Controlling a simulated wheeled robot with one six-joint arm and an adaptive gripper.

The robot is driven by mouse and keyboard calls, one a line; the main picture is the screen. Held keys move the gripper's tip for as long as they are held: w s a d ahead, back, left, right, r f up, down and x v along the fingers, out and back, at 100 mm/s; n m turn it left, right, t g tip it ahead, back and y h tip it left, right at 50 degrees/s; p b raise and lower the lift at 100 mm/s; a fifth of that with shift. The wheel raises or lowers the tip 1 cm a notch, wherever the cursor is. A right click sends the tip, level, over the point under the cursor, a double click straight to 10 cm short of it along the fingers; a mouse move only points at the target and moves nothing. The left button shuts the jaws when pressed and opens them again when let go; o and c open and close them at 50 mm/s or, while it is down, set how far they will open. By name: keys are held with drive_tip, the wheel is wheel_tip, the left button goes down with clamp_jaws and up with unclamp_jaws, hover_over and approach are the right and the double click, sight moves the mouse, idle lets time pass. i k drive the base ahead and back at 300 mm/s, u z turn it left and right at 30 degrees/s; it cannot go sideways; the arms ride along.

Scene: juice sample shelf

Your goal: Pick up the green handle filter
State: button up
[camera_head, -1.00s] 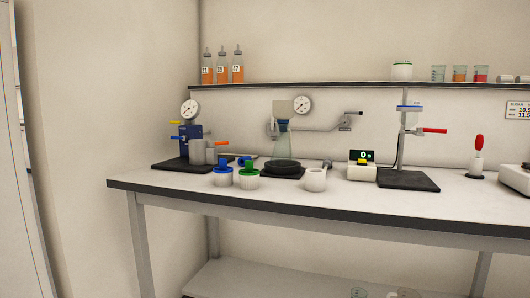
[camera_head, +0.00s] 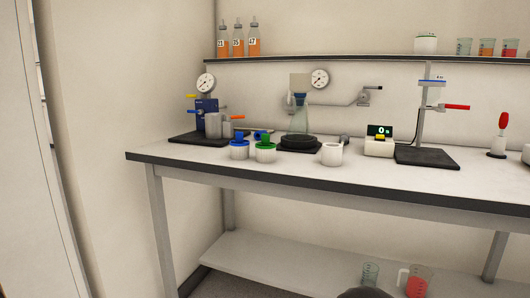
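The green handle filter (camera_head: 265,155) stands upright on the white bench top, near its front edge and left of the middle. It is a short white ribbed cup with a green rim and a green handle on top. A similar filter with a blue handle (camera_head: 239,152) stands close on its left. Part of another blue piece shows just behind the green handle; its shape is partly hidden.
A black round base with a flask (camera_head: 301,116) stands right of the filters, then a white cup (camera_head: 332,154). A blue device with a gauge (camera_head: 206,119) stands behind left. A small scale (camera_head: 379,147) and a stand (camera_head: 427,158) are further right. Beakers sit on the lower shelf.

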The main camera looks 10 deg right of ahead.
sight(265, 150)
drive_tip(key=z, duration=0.25)
drive_tip(key=k, duration=0.4)
drive_tip(key=u, duration=1.05)
drive_tip(key=i, duration=1.05)
drive_tip(key=z, duration=0.8)
